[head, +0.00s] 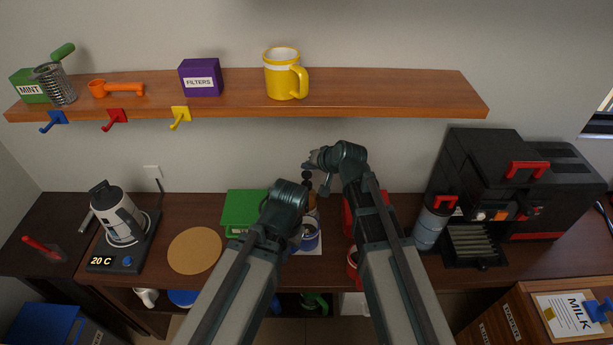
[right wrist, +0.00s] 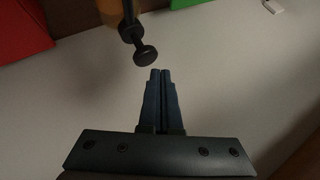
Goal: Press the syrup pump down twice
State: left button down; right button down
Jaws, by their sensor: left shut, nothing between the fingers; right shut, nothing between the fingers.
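The syrup pump bottle shows in the right wrist view as an amber body (right wrist: 97,10) with a black pump head (right wrist: 145,56) on a thin stem. In the head view its black pump top (head: 307,177) stands just below my right gripper (head: 310,160), and the arms partly hide the bottle. My right gripper is shut and empty, its fingertips (right wrist: 161,72) close to the pump head, with a small gap in the picture. Contact cannot be told from the head view. My left gripper (head: 296,232) is shut and mostly hidden by its own arm, beside a blue mug (head: 311,238).
The blue mug stands on a white mat (head: 316,251). A green box (head: 240,208) is left, and red items (head: 348,217) show behind my right arm. A black coffee machine (head: 480,170) stands right, a kettle (head: 118,215) left. The shelf (head: 370,97) runs above.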

aim_at(307, 175)
jog(key=shift+f, duration=0.35)
jog(key=shift+f+b, duration=1.5)
jog(key=shift+b, duration=0.2)
dwell(1.2)
jog(key=shift+r, duration=0.1)
dwell(0.3)
jog(key=shift+r+p, duration=1.85)
jog(key=shift+p, duration=0.1)
jog(key=shift+r, duration=0.1)
notch_tip(307, 175, up, 6)
jog(key=p, duration=0.6)
